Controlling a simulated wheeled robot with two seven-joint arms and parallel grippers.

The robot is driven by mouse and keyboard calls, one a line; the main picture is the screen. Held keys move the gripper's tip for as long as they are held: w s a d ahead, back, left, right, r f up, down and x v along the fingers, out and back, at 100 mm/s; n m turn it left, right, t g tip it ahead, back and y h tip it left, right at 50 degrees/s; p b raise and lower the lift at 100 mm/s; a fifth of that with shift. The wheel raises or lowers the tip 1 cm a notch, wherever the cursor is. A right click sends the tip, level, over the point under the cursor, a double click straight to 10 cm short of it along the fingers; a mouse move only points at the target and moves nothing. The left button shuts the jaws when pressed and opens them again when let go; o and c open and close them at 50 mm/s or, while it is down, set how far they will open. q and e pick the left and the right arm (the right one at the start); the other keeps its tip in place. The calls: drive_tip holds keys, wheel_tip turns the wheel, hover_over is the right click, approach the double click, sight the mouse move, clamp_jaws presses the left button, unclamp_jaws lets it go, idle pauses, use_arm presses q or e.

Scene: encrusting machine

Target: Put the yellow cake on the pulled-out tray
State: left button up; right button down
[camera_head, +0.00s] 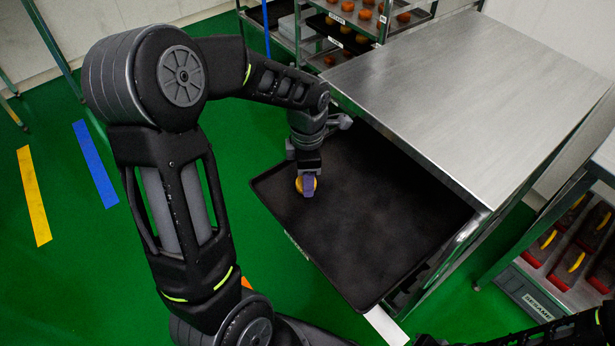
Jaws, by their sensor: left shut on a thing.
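The yellow cake (299,186) shows as a small rounded yellow-orange edge at the fingers of my left gripper (306,186). The gripper points down and is shut on the cake, and its fingers hide much of it. The pulled-out tray (372,225) is a wide, flat black tray with a low rim, sticking out from under a steel table. Its visible surface is otherwise bare. The cake and gripper are over the tray's left part; I cannot tell whether the cake touches it. My right gripper does not show; only dark arm parts show at the bottom right.
The steel tabletop (460,85) overhangs the tray's far side. A rack (345,38) with several orange-brown cakes on trays stands at the top. A shelf unit (560,290) with red-and-dark items with yellow parts is at the right. Green floor (60,285) lies open at the left.

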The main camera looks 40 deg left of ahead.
use_arm(q)
drive_tip(key=shift+f, duration=0.15)
drive_tip(key=o, duration=1.4)
drive_tip(key=shift+r, duration=0.4)
wheel_tip(320, 180, up, 12)
drive_tip(key=shift+f+p, duration=0.15)
drive_tip(key=shift+p, duration=0.65)
